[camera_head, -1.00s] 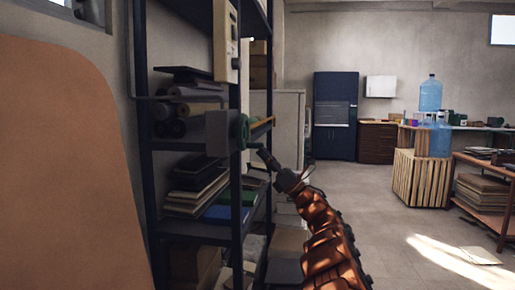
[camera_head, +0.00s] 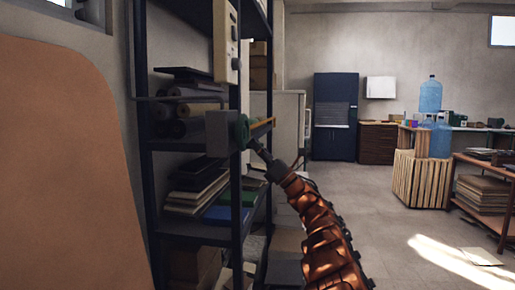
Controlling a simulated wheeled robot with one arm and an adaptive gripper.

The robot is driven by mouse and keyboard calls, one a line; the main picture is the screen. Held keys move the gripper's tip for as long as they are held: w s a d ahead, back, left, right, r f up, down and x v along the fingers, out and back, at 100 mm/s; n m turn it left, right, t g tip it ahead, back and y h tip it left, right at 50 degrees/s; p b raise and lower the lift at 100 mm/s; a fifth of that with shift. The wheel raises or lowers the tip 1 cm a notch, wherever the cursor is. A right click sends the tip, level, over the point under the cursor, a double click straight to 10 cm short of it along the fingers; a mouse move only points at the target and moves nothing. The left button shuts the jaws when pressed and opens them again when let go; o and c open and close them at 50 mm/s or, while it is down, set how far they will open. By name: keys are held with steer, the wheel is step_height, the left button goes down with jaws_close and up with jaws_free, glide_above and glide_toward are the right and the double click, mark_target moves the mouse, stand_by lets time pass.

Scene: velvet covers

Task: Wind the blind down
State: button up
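A grey box (camera_head: 220,134) with a green round part (camera_head: 243,129) on its right side sits at the front of the dark shelf rack, left of centre. It looks like a winding unit with a wheel. My gripper (camera_head: 254,145) is at the end of my orange-sleeved arm, right at the green part. A thin dark piece runs between them; I cannot tell whether it is a handle or my fingers, nor whether the fingers are closed on it. No blind can be clearly made out; a bit of window shows at the top left (camera_head: 58,3) and another at the top right (camera_head: 503,30).
The dark rack (camera_head: 238,190) holds rolls, books and boxes. A pale panel with knobs (camera_head: 226,42) hangs above the grey box. An orange-brown board (camera_head: 65,165) fills the left. Open floor (camera_head: 385,220) lies right of my arm; a slatted crate (camera_head: 421,180) stands beyond.

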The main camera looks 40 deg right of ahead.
jaws_close()
